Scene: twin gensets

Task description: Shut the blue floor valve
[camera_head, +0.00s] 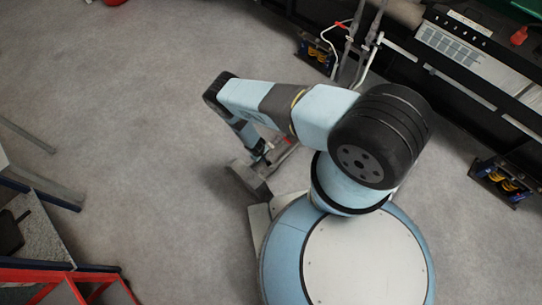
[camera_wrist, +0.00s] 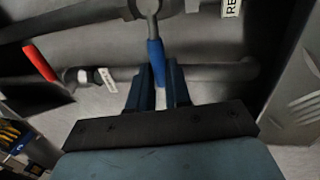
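The blue floor valve shows in the wrist view as a straight blue lever (camera_wrist: 155,55) hanging from a round grey hub (camera_wrist: 149,6). It points down the picture, crosswise to the grey pipe. My gripper (camera_wrist: 160,76) has its two dark fingers close on either side of the lever's free end, with little gap between them, and appears shut on it. Whether both fingers touch it is hard to see. In the head view my forearm reaches down to the left of my base, and the fingertips and lever are mostly hidden there.
A red lever (camera_wrist: 41,63) lies on the same pipework (camera_wrist: 215,72), left in the wrist view. A grey louvred housing (camera_wrist: 300,100) stands at the right. In the head view, a red-framed stand (camera_head: 60,275) is at lower left, generator equipment (camera_head: 460,45) at upper right. Open floor (camera_head: 130,130) lies left.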

